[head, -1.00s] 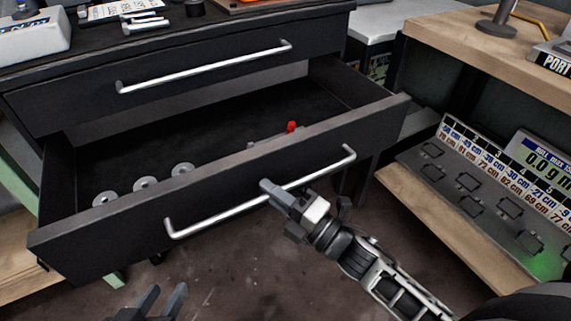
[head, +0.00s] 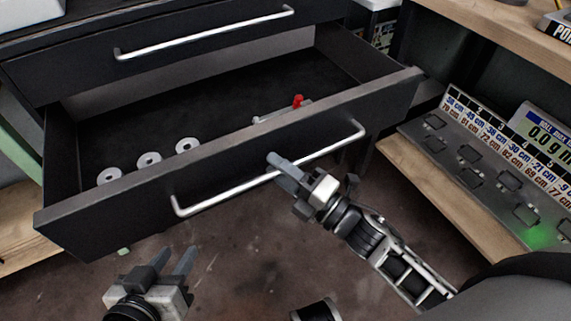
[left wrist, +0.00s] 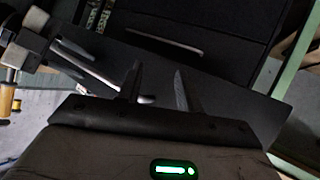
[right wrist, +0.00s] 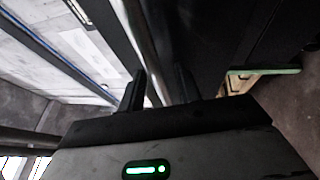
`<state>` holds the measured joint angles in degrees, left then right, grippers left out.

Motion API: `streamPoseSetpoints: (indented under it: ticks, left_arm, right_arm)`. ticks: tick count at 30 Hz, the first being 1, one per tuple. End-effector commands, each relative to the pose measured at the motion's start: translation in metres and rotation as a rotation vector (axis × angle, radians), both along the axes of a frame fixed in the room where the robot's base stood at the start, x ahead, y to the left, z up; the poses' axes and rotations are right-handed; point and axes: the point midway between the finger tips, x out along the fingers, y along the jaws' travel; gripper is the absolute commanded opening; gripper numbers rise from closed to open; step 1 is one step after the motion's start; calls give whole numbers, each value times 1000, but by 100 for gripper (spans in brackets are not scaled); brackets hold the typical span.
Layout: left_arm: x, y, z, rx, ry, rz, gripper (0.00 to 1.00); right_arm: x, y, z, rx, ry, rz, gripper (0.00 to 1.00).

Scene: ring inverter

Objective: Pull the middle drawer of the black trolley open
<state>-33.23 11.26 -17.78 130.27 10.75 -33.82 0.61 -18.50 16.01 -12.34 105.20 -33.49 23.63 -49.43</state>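The black trolley (head: 190,75) has its top drawer shut, with a long silver handle (head: 205,35). The drawer below it is pulled well out, and its dark front (head: 240,160) faces me. My right gripper (head: 283,166) is at the silver handle (head: 225,195) of this open drawer, right of the handle's middle. My left gripper (head: 172,262) is open and empty, below and in front of the drawer. It also shows open in the left wrist view (left wrist: 157,85).
Several grey rings (head: 149,159) and a red-topped part (head: 298,101) lie in the open drawer. A wooden shelf (head: 420,180) at the right carries a grey panel with clips and a scale display (head: 545,130).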

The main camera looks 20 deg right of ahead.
Motion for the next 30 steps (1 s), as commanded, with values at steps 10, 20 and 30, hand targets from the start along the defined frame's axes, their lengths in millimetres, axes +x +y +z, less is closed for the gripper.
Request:
streamPoseSetpoints:
  ticks: [10, 20, 30]
  left_arm:
    - [0, 0, 2, -1, -2, 0, 36]
    - [-1, 0, -1, 9, 23, -1, 36]
    - [-1, 2, -4, 15, 38, 0, 36]
  right_arm:
    - [-12, -8, -3, 0, 5, -2, 34]
    - [-76, -48, -17, -2, 7, -2, 34]
    - [-125, -79, -28, -1, 3, 0, 34]
